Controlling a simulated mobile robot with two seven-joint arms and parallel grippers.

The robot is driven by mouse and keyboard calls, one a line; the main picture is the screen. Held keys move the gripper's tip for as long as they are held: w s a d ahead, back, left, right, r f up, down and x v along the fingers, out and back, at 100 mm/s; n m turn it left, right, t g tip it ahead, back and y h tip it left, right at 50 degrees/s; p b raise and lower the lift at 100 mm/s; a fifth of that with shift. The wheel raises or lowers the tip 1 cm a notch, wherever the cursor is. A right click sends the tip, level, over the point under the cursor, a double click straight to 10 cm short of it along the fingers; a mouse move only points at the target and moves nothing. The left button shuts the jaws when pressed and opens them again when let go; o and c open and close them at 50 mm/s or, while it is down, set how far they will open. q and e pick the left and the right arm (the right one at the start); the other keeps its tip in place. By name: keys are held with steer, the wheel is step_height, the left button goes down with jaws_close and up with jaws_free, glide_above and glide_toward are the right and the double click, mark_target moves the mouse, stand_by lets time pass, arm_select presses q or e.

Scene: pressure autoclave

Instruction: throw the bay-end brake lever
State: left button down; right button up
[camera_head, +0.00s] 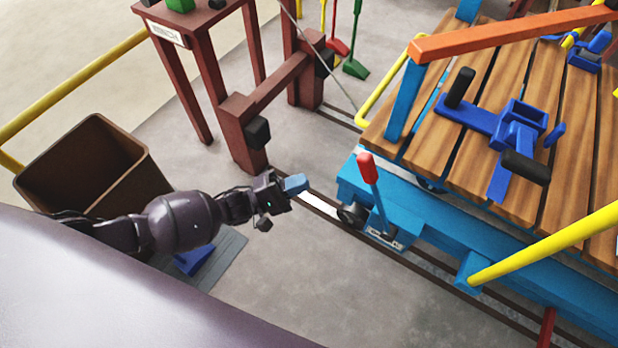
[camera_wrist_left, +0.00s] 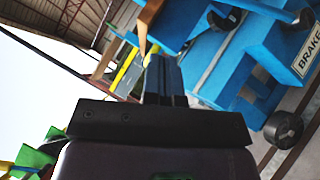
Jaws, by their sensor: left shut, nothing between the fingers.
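The brake lever (camera_head: 374,194) has a blue shaft and a red grip and stands up from a blue bracket at the near corner of the blue cart (camera_head: 440,215). My left gripper (camera_head: 296,183) is to the left of the lever, apart from it, with its fingers pointing right. Its fingers show together in the left wrist view (camera_wrist_left: 165,78), shut and empty. A white BRAKE label (camera_wrist_left: 308,55) shows on the blue bracket at the right of that view. I cannot clearly make out the lever's red grip there. My right gripper is not in view.
The cart has a wooden plank deck with a blue clamp (camera_head: 510,135) and an orange bar (camera_head: 500,35). A yellow rail (camera_head: 550,240) crosses at the right. A brown bin (camera_head: 95,165) and a dark red frame (camera_head: 240,140) stand at the left.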

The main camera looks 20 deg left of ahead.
arm_select(q)
steer(key=w+d+r, duration=0.3)
steer(key=d+r, duration=0.1)
steer(key=d, duration=0.6)
steer(key=shift+w, duration=0.4)
steer(key=shift+a, duration=0.1)
